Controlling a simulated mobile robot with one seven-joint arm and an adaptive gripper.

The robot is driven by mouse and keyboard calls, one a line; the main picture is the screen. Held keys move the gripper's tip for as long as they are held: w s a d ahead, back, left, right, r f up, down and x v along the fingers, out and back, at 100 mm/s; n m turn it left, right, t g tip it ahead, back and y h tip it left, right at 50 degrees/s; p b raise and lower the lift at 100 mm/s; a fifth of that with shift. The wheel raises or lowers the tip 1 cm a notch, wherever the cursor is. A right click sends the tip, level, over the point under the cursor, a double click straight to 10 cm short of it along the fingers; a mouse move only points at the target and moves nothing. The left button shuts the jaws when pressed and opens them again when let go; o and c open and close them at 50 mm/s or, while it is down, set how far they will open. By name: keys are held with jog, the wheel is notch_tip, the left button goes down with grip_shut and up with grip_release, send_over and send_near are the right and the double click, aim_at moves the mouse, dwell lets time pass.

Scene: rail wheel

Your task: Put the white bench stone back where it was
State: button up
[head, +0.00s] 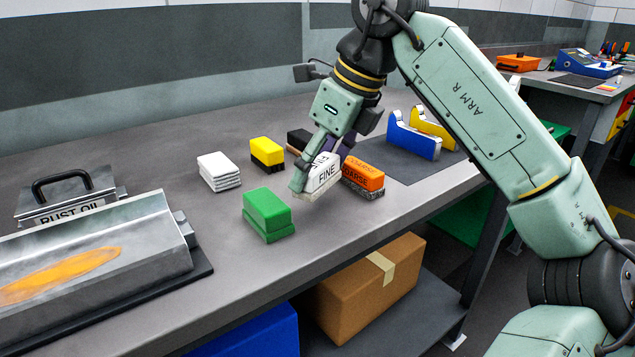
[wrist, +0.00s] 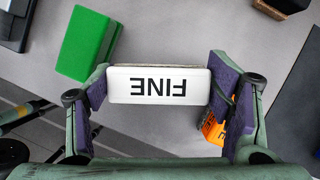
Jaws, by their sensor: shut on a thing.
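The white bench stone (head: 323,173), marked FINE, is between the fingers of my gripper (head: 318,172). The gripper is shut on it, with one purple-padded finger against each end. In the wrist view the stone (wrist: 158,85) shows its lettered face upside down between the pads. In the head view it is at the bench's middle, behind and right of the green block and just left of the orange COARSE block. I cannot tell whether its underside touches the bench top.
The orange block (head: 363,178) is close on the right, the green block (head: 267,212) front left. A yellow-black block (head: 267,153), a dark block (head: 299,140) and a white stack (head: 218,171) stand behind. A dark mat (head: 405,165) bears blue and yellow holders. Bench is clear between green block and white stack.

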aim_at(318, 183)
jog(key=shift+f, duration=1.45)
jog(key=shift+f, duration=0.15)
jog(key=o, duration=0.8)
jog(key=shift+r, duration=0.25)
jog(key=v, duration=1.2)
jog(key=shift+f+p, duration=0.1)
jog(key=shift+p, duration=0.2)
